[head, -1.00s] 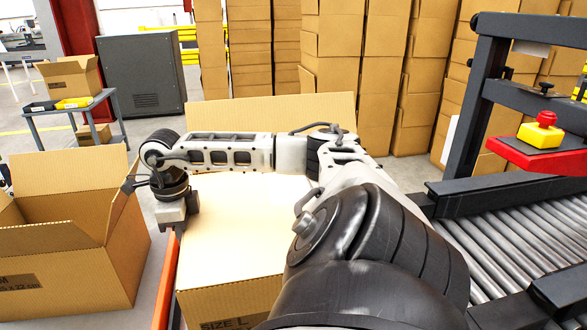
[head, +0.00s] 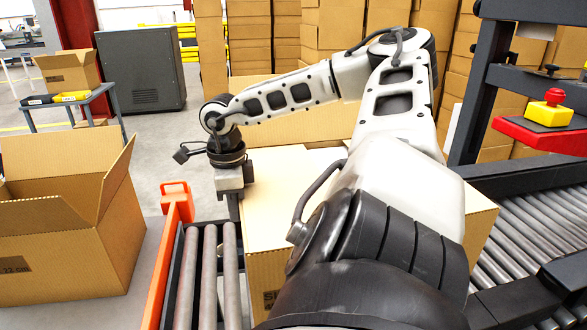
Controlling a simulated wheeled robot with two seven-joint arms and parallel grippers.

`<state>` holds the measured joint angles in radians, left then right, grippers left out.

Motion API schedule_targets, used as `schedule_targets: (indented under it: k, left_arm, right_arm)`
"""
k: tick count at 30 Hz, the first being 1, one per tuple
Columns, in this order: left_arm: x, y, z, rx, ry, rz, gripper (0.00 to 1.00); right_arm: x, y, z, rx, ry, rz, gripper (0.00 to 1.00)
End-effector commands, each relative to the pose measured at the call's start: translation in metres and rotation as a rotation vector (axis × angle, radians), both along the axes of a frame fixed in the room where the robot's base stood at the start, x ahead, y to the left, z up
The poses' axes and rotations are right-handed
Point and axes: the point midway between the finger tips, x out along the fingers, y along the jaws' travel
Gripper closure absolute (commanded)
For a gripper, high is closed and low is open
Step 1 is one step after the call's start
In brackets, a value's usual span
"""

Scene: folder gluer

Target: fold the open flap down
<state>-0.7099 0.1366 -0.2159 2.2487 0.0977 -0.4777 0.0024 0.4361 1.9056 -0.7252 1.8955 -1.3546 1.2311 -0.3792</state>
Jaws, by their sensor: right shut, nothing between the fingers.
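A large brown carton (head: 270,225) lies under my right arm on the rollers, and part of its printed size mark shows on the near face. Its top looks mostly closed. One open flap (head: 285,108) stands up along the far edge, partly hidden behind my arm. My right gripper (head: 234,208) is shut and empty, pointing down at the carton's left edge; I cannot tell whether it touches. My right arm hides much of the carton's top and right side. My left gripper is not in view.
An orange post and rail (head: 172,215) and bare rollers (head: 205,275) lie left of the carton. An open box (head: 75,235) stands further left. A roller conveyor (head: 535,245) with a dark frame and red-yellow stop button (head: 549,108) is at right. Stacked cartons (head: 330,40) fill the back.

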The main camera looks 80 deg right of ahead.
Motion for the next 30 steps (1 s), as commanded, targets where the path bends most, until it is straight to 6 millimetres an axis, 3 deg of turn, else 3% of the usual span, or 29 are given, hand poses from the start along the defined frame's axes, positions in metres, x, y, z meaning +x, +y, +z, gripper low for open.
schedule_targets:
  k: [30]
  left_arm:
    - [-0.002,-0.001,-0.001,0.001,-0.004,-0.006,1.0]
  right_arm:
    - [-0.098,-0.051,0.001,-0.001,0.003,-0.005,1.0]
